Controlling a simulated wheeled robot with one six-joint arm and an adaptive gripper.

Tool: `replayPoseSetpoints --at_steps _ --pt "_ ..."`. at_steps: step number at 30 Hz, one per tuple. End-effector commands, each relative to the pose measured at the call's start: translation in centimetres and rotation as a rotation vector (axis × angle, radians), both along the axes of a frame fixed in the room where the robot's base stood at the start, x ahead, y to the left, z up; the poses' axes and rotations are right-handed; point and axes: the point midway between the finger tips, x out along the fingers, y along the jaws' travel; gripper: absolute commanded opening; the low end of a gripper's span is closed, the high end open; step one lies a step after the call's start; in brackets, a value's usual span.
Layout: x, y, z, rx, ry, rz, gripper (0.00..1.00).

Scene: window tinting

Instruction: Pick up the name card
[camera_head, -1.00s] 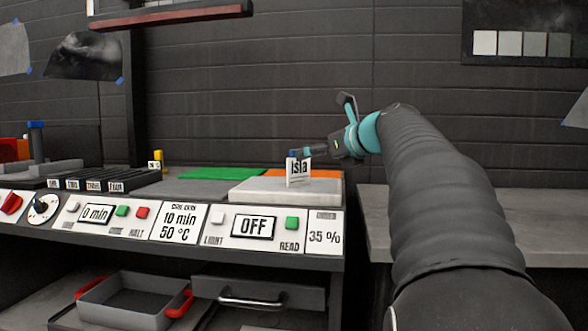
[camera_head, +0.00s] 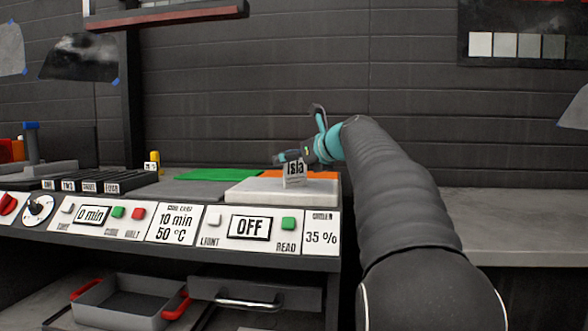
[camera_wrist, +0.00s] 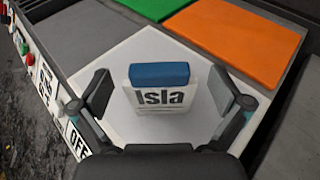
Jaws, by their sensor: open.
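The name card (camera_head: 295,173) is a small white card reading "Isla", standing upright on the white pad (camera_head: 250,190) at the right end of the bench. In the wrist view the card (camera_wrist: 162,98) has a blue top and stands between my fingers. My gripper (camera_wrist: 168,100) is open, with one finger on each side of the card and a visible gap to each. In the head view my gripper (camera_head: 290,158) is at the card's top, and the far side of the card is hidden.
A green mat (camera_head: 215,174) and an orange mat (camera_head: 305,174) lie behind the white pad. A control panel with an OFF display (camera_head: 250,227) runs along the bench front. Several labelled dark slots (camera_head: 85,178) and a yellow-topped piece (camera_head: 154,160) stand to the left.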

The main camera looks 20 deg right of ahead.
Motion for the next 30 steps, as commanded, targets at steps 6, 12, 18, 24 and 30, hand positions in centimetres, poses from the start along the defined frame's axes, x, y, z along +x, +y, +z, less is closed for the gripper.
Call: replayPoseSetpoints --at_steps 6,12,18,24,30 --pt "0.0 0.0 0.0 0.000 0.000 0.000 0.50" --pt "0.0 0.0 0.0 0.000 0.000 0.000 0.43" --pt "0.0 0.0 0.2 -0.001 0.000 0.000 0.43" --pt "0.0 0.0 2.0 -0.002 0.000 0.001 0.43" --pt "-0.2 -1.6 5.2 -0.001 0.000 -0.005 0.43"
